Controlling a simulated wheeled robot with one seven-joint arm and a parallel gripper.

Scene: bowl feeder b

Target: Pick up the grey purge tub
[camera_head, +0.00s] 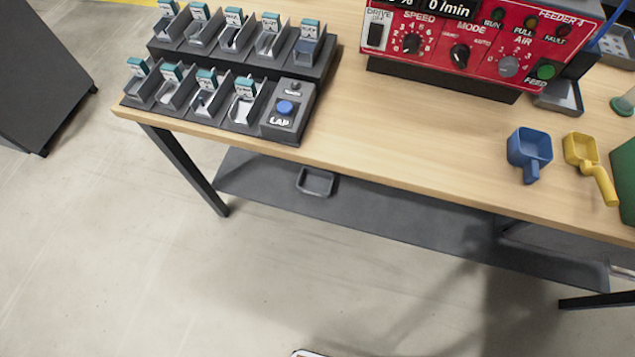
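A small dark grey open tub (315,182) sits on the lower shelf under the workbench, near the shelf's left part. Its top is open and its inside looks empty. It is the thing that best fits the grey purge tub, though no label can be read on it. The bench top's front edge passes just above it in the picture. My gripper is not in view, so its state does not show.
The wooden bench top (400,133) overhangs the dark lower shelf (400,215). On top are a red feeder panel (480,45), stepped bins with a LAP button (285,108), a blue scoop (529,150) and a yellow scoop (590,162). Floor (200,280) in front is clear.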

